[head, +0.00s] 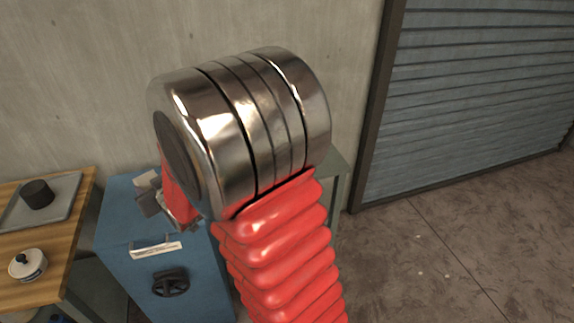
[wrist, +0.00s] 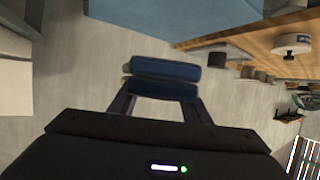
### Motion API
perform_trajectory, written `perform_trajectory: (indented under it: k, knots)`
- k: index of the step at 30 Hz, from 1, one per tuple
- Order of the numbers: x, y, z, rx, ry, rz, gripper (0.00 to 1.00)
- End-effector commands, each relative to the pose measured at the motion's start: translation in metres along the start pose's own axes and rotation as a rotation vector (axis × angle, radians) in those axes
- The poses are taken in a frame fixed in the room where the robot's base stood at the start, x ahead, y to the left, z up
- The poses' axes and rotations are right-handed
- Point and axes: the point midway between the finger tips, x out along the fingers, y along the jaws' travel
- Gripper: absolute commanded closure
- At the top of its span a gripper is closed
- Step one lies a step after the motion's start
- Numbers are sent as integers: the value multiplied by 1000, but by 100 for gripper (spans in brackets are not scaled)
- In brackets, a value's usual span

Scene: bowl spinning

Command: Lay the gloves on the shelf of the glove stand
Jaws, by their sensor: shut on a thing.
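In the head view my arm's metal joint and red sleeve fill the middle and hide much of what is behind. Grey pieces show left of the joint, but I cannot tell whether they are my gripper. I cannot make out the glove stand or its shelf for certain in either view.
A blue cabinet (head: 120,235) with a black handwheel (head: 170,282) stands behind my arm. A wooden table (head: 60,235) on the left bears a grey tray (head: 62,200), a black cylinder (head: 37,193) and a white lidded pot (head: 27,264). Floor on the right is clear before a shutter (head: 470,95).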

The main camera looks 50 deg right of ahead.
Motion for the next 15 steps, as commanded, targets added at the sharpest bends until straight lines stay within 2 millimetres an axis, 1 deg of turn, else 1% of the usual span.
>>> perform_trajectory:
  k: [1, 8, 15]
  knots:
    - [0, 20, -5, 7, 2, 21, 79]
    - [-4, 96, -18, 34, 2, 85, 79]
    - [-20, 175, -24, 62, 1, 154, 79]
